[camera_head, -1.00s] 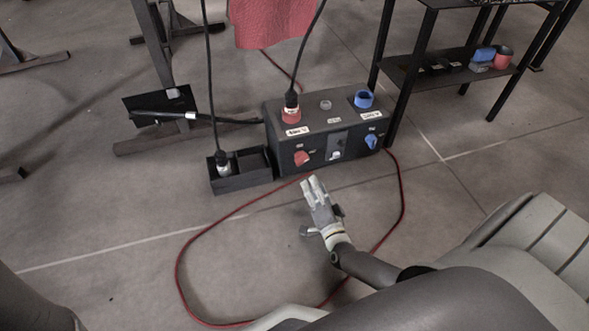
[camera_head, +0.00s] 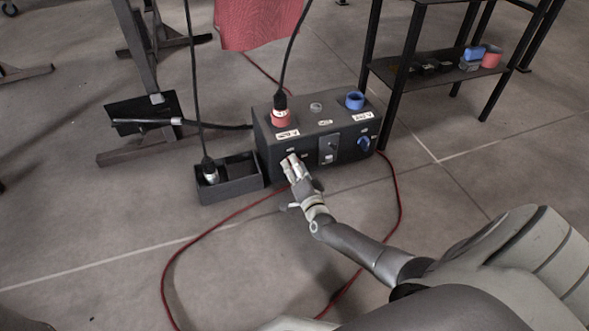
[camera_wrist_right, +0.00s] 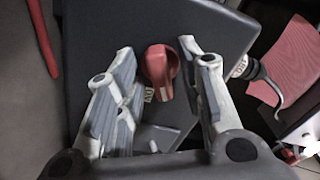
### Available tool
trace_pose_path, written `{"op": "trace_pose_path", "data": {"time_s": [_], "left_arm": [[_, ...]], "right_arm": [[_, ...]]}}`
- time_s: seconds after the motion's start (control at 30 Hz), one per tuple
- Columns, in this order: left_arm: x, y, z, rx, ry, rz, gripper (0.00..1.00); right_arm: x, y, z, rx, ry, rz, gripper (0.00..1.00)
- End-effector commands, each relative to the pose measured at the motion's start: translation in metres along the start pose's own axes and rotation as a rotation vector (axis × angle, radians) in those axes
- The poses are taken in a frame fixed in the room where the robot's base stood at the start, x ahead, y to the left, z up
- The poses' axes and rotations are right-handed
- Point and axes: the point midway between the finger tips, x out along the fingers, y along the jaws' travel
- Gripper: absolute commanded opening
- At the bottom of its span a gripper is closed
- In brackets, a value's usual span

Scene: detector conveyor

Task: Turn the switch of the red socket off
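The dark socket box (camera_head: 345,115) stands on the floor, with a red socket (camera_head: 281,118) and a blue socket (camera_head: 355,101) on top. A black cable's plug sits in the red socket. The red switch knob (camera_wrist_right: 160,68) shows in the right wrist view on the box's front face, between my open right fingers. In the head view my right gripper (camera_head: 293,165) is at the front of the box, below the red socket, and hides the red knob. A blue knob (camera_head: 363,143) is on the right of the front face. My left gripper is not in view.
A small black bin (camera_head: 232,180) holding a plug stands left of the box. A red cable (camera_head: 398,195) loops over the floor. A black shelf (camera_head: 440,72) stands behind right and a red cloth (camera_head: 258,22) hangs behind.

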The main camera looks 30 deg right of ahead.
Motion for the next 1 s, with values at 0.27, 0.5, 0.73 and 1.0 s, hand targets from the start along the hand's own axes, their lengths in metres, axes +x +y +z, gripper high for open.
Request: {"op": "trace_pose_path", "data": {"time_s": [0.27, 0.5, 0.73, 1.0], "left_arm": [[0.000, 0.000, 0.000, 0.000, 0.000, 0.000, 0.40], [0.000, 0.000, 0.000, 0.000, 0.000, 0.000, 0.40], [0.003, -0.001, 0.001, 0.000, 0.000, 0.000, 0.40], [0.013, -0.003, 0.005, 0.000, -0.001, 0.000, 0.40]], "right_arm": [[0.000, 0.000, 0.000, 0.000, 0.000, 0.000, 0.11], [0.000, 0.000, 0.000, 0.000, 0.000, 0.000, 0.00], [-0.001, -0.001, 0.000, -0.037, 0.001, 0.001, 0.00], [-0.001, -0.001, 0.000, -0.199, 0.000, 0.003, 0.00]]}}
